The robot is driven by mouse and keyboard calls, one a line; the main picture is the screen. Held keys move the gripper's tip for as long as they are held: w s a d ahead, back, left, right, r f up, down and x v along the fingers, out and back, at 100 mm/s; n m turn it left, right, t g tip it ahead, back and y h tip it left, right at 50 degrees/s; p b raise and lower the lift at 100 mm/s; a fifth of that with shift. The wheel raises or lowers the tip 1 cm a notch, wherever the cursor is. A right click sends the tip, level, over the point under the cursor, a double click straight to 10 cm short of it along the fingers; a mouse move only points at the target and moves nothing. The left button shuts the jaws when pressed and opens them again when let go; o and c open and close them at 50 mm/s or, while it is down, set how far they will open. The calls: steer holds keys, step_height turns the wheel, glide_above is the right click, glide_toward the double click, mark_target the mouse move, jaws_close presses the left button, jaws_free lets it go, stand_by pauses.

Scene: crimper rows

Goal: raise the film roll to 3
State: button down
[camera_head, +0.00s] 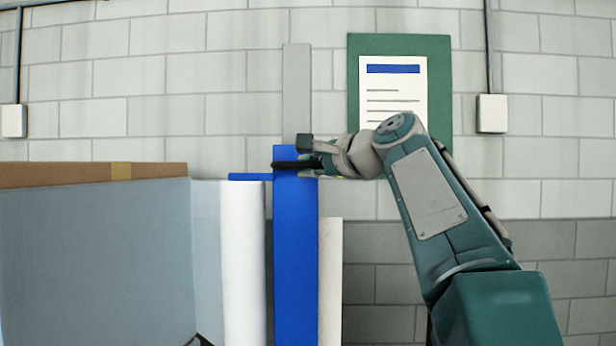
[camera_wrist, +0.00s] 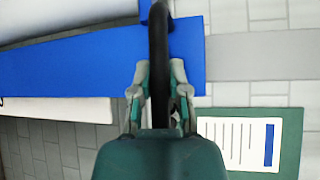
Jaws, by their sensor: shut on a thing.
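A tall blue panel (camera_head: 296,250) stands upright at the centre of the head view and fills the upper left of the wrist view (camera_wrist: 80,60). A dark bar-shaped handle (camera_head: 290,165) crosses the front of its top end. My gripper (camera_head: 314,160) is shut on this handle, coming in from the right; the wrist view shows the dark bar (camera_wrist: 158,30) between the fingers (camera_wrist: 159,80). A white upright roll-like column (camera_head: 243,265) stands left of the panel. I cannot tell which part is the film roll, and no number 3 is readable.
A grey vertical strip (camera_head: 297,90) runs up the block wall above the panel. A grey-blue box (camera_head: 95,260) with a brown top edge stands at left. A green board with a paper sheet (camera_head: 393,105) hangs behind my arm. A pale column (camera_head: 330,280) stands right of the panel.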

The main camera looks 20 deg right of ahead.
steer(key=shift+s+r, duration=0.1)
steer(key=shift+r, duration=0.2)
steer(key=c, duration=0.6)
jaws_free()
steer(key=shift+f, duration=0.1)
steer(key=v, duration=1.1)
steer(key=shift+s, duration=0.35)
steer(key=shift+d+f, duration=0.1)
